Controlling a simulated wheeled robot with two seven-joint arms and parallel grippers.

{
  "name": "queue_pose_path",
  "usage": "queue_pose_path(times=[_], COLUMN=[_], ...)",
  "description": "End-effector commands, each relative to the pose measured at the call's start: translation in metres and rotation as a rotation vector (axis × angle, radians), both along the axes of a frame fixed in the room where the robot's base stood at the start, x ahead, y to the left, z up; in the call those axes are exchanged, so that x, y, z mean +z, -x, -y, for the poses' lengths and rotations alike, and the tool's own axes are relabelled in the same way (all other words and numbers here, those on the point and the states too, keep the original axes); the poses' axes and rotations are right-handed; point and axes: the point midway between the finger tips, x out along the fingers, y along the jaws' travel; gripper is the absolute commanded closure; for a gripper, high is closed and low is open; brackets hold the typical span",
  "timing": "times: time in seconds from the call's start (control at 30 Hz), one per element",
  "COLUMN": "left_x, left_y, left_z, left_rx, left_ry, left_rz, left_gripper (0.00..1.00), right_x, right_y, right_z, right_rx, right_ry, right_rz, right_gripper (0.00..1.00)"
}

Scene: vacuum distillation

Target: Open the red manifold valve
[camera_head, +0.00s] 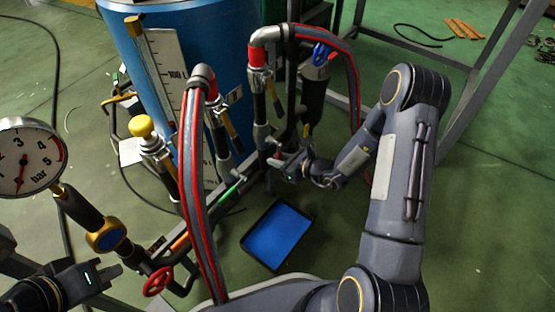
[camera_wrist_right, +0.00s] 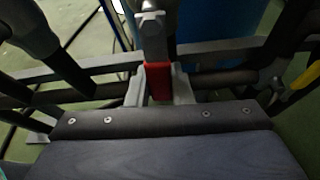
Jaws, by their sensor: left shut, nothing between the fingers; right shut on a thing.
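In the right wrist view, a red valve handle (camera_wrist_right: 159,82) sits between the two fingers of my right gripper (camera_wrist_right: 160,84), which is shut on it. Grey metal fittings adjoin the handle. In the head view my right gripper (camera_head: 282,162) is at the manifold pipework, low in front of the blue drum; the red handle is too small or hidden to make out there. My left gripper (camera_head: 108,274) is shut and empty at the lower left, a little left of a red handwheel (camera_head: 157,281) and apart from it.
A blue drum (camera_head: 180,40) stands behind the pipes. Red-and-grey hoses (camera_head: 192,190) arch over the pipework. A pressure gauge (camera_head: 27,160) is at the left, and a blue-bottomed tray (camera_head: 278,236) lies on the floor. A blue valve handle (camera_head: 320,53) is higher up.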

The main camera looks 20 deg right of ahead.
Motion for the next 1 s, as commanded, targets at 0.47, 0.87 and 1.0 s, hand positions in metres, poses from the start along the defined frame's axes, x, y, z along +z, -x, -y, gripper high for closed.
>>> queue_pose_path(times=[0.47,0.87,1.0], left_x=[0.0,0.019,0.025], left_y=[0.0,0.0,0.0], left_z=[0.0,0.0,0.0], left_rx=[0.0,0.0,0.0], left_ry=[0.0,0.0,0.0], left_rz=[0.0,0.0,0.0], left_gripper=[1.0,1.0,1.0], right_x=[0.0,0.021,0.027], right_y=[0.0,0.034,0.049], right_z=[0.0,0.026,0.036], right_rx=[-0.001,-0.006,-0.005], right_ry=[-0.002,-0.001,0.0], right_rz=[-0.001,-0.002,-0.002], right_gripper=[0.58,0.58,0.58])
